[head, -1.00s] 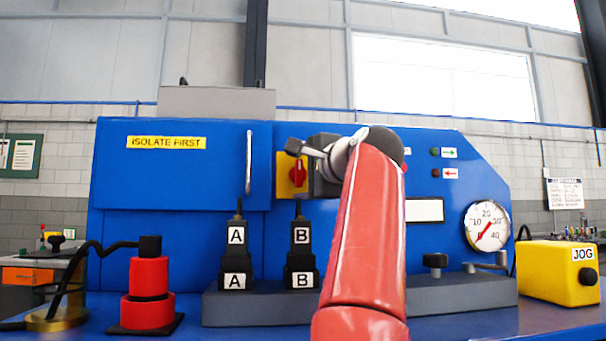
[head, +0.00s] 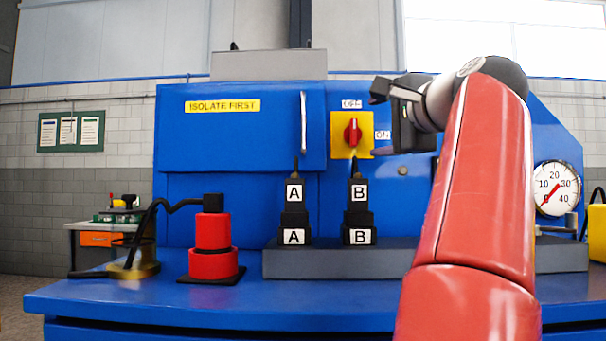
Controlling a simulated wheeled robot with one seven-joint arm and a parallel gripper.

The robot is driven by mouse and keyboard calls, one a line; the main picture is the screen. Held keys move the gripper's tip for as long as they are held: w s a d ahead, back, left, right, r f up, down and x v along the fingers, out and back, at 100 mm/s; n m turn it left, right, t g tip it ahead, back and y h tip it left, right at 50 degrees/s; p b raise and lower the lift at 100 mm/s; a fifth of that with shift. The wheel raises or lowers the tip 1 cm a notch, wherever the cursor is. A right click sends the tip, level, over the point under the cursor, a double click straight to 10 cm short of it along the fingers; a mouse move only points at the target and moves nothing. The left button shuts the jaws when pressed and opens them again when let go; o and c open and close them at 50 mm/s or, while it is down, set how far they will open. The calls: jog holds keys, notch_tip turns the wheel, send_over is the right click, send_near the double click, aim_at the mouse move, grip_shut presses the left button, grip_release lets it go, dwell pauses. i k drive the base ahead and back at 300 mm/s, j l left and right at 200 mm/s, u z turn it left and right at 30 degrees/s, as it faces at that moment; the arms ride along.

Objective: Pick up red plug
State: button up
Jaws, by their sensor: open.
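The red plug (head: 212,231) stands upright at the left of the blue bench. It looks seated on a wider red base (head: 213,264) on a dark square plate. A black cable leaves its black top and loops left and down to a brass-coloured round piece (head: 134,270). My gripper (head: 381,120) is up at the right, in front of the blue cabinet near the red switch, well above and right of the plug. Its jaws are open, with nothing seen between them. My red arm hides part of the cabinet and the grey block.
Two black connectors, marked A (head: 293,212) and B (head: 358,212), stand on a grey block (head: 330,264) right of the plug. A red rotary switch (head: 352,131) and a gauge (head: 556,188) are on the cabinet. The bench front (head: 110,297) is clear.

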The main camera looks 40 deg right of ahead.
aim_at(213, 226)
jog(key=k+j, duration=0.25)
jog(key=k, duration=0.25)
jog(key=k+j, duration=0.2)
jog(key=k, duration=0.25)
